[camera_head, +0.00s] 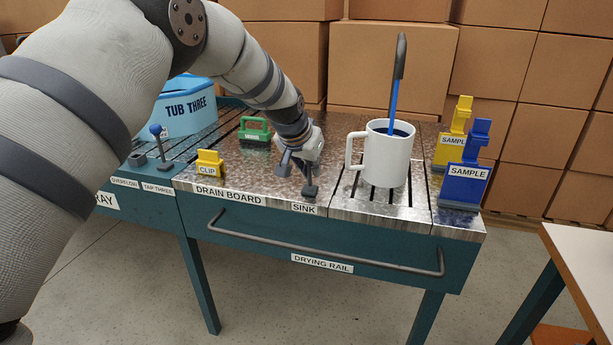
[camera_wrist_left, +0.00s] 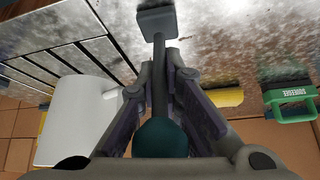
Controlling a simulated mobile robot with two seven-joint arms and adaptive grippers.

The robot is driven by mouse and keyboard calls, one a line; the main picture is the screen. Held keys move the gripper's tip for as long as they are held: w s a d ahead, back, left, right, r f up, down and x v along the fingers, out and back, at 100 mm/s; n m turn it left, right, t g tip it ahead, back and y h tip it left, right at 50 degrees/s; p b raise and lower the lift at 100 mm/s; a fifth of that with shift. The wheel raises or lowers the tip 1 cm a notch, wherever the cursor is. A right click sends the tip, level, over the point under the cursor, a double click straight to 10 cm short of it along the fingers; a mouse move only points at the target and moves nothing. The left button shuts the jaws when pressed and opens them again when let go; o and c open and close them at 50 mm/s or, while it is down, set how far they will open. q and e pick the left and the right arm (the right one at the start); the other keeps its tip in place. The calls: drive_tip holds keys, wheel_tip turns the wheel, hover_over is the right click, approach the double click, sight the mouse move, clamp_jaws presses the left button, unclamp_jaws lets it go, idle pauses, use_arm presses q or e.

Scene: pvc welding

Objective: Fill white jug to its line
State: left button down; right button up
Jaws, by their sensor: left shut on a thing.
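The white jug (camera_head: 388,158) stands upright on the slatted right part of the bench, its handle towards the left. Dark blue liquid shows inside below the rim; no fill line shows on its wall. A blue stick with a dark grip stands in it. My left gripper (camera_head: 298,165) is left of the jug, over the board by the SINK label. In the left wrist view my left gripper (camera_wrist_left: 160,118) is shut on a lever with a teal ball knob (camera_wrist_left: 160,140) and a square base (camera_wrist_left: 157,20). The white jug (camera_wrist_left: 75,122) is beside it there.
A green squeegee (camera_head: 254,130) and a yellow clip (camera_head: 209,163) are left of the gripper. Yellow (camera_head: 455,132) and blue (camera_head: 466,173) sample stands are right of the jug. Tub three (camera_head: 188,108) and a blue-knobbed lever (camera_head: 159,146) are at left. A drying rail (camera_head: 330,265) runs along the front.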

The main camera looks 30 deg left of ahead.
use_arm(q)
drive_tip(key=shift+s+f, duration=0.1)
drive_tip(key=shift+f, duration=0.1)
drive_tip(key=c, duration=1.7)
unclamp_jaws()
drive_tip(key=shift+r, duration=0.1)
drive_tip(key=v, duration=1.2)
